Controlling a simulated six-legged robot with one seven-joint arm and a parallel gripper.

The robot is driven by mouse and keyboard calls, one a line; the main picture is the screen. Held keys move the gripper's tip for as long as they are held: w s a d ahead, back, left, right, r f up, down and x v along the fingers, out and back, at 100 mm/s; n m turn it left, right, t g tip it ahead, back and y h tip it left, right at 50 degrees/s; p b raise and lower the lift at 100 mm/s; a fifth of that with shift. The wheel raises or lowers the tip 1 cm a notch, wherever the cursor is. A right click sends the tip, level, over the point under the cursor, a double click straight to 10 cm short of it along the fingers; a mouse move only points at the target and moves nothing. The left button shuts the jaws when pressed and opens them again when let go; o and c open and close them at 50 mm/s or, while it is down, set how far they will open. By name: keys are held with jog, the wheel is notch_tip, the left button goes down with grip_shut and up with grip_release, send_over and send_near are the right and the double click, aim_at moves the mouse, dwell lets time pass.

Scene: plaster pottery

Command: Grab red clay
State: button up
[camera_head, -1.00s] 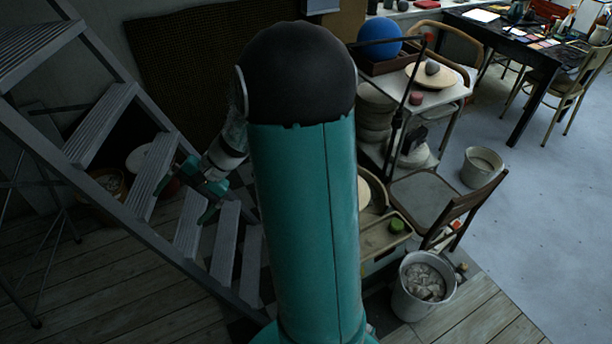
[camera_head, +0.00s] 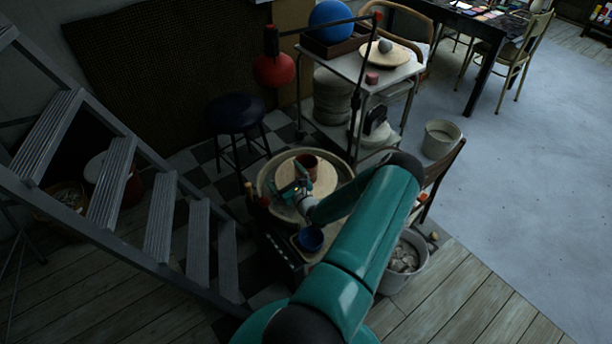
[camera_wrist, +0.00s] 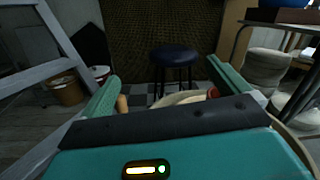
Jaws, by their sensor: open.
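A small dull-red lump (camera_head: 372,78), which looks like red clay, sits on the top of the white cart (camera_head: 345,62). My gripper (camera_head: 298,184) is over the wheel, close to that piece, with my arm reaching from the lower right. In the wrist view my gripper (camera_wrist: 164,78) has its two green fingers wide apart with nothing held. A red bit (camera_wrist: 213,93) shows beside the right finger, mostly hidden.
A blue bowl (camera_head: 312,238) sits in front of the wheel. A dark stool (camera_head: 236,115) stands behind it. A red lamp (camera_head: 273,70) hangs above. Metal stairs (camera_head: 110,190) block the left. A bucket (camera_head: 441,138) stands right of the cart; open floor lies beyond.

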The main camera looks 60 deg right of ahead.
aim_at(308, 171)
jog(key=s+d+f+m+g+h, duration=0.45)
jog(key=s+f+m+g, duration=0.2)
jog(key=s+f, duration=0.25)
jog(key=shift+m+t+h, duration=0.25)
jog(key=shift+m+t, duration=0.1)
jog(key=x, duration=0.8)
jog(key=shift+s, duration=0.1)
jog(key=shift+f+x, duration=0.15)
jog(key=shift+x, duration=1.2)
jog(key=shift+f+x, duration=0.1)
jog(key=shift+x, duration=1.25)
jog(key=shift+a, duration=0.1)
jog(key=shift+c, duration=0.4)
jog(key=c, duration=1.5)
jog(key=shift+r, duration=0.15)
jog(key=shift+c, duration=1)
jog(key=shift+r, duration=0.1)
